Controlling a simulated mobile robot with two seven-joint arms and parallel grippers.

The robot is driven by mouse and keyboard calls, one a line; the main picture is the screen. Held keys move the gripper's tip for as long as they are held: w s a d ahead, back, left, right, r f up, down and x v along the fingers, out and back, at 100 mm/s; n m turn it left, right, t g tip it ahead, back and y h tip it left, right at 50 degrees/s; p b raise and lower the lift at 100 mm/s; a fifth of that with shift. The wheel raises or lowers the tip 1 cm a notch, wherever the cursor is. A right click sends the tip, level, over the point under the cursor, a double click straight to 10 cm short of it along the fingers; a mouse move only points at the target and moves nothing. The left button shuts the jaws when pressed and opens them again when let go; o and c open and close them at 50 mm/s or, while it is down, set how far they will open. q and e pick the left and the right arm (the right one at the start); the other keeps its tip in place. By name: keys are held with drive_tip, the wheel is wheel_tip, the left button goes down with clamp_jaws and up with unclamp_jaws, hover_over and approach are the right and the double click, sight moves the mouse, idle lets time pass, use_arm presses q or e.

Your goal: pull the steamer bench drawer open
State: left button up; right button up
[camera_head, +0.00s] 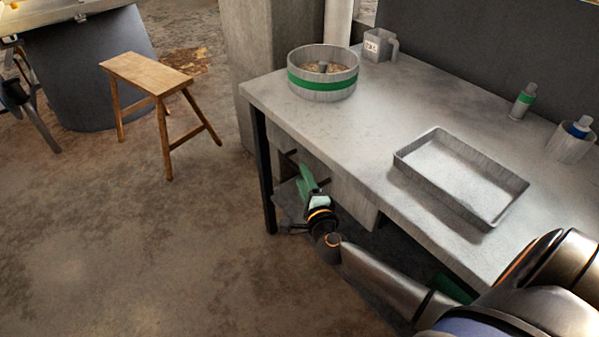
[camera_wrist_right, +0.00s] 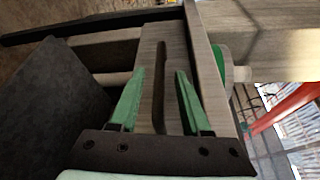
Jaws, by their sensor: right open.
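The steamer bench (camera_head: 400,120) has a pale grey top and dark legs. Its drawer (camera_head: 352,203) is a grey box under the top, near the left end. My right gripper (camera_head: 310,180), with green fingers, is at the drawer's front, below the bench edge. In the right wrist view my gripper (camera_wrist_right: 158,78) is open. Its fingers point at a grey panel (camera_wrist_right: 148,60), and a dark upright bar or slot (camera_wrist_right: 161,75) shows between them. I cannot tell whether the fingers touch it. My left gripper is not in view.
On the bench stand a round green-banded steamer pot (camera_head: 322,84), a grey tray (camera_head: 470,205), a jug (camera_head: 379,45), a small bottle (camera_head: 522,102) and a cup (camera_head: 566,148). A wooden stool (camera_head: 147,73) stands to the left. The floor between stool and bench is clear.

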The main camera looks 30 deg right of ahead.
sight(299, 171)
drive_tip(key=shift+b+x, duration=0.4)
drive_tip(key=shift+x, duration=1.6)
clamp_jaws()
